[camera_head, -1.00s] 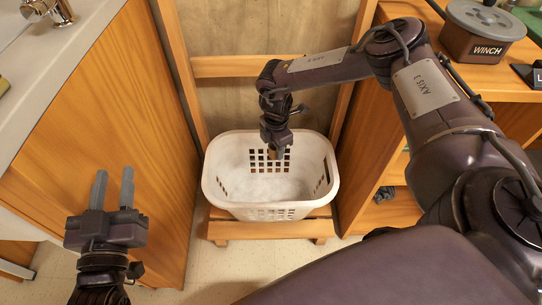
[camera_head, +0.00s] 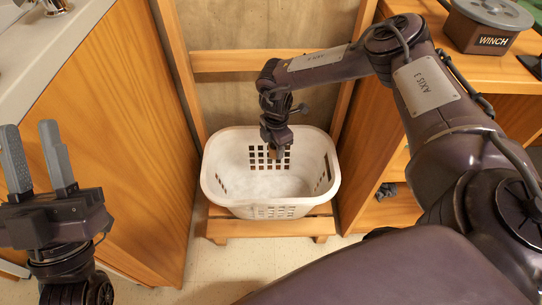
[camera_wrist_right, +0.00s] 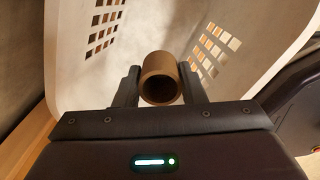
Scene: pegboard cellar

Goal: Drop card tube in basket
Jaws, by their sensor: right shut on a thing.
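The white laundry basket (camera_head: 228,196) has square holes in its walls and stands on a low wooden stand in the middle of the head view. Its visible inside is empty. My right gripper (camera_head: 277,152) points down over the basket's back part. In the right wrist view my right gripper (camera_wrist_right: 160,88) is shut on the brown card tube (camera_wrist_right: 160,66), with its round open end facing the camera. In the head view the tube (camera_head: 277,155) is a small brown patch at the fingertips. My left gripper (camera_head: 38,160) is open and empty at the far left, with its fingers pointing up.
A wooden cabinet (camera_head: 110,130) with a pale countertop and tap stands left of the basket. Wooden shelving (camera_head: 385,160) stands on the right, with a winch (camera_head: 488,27) on top. A wooden rail (camera_head: 250,61) crosses behind the basket. Tiled floor (camera_head: 225,265) shows in front.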

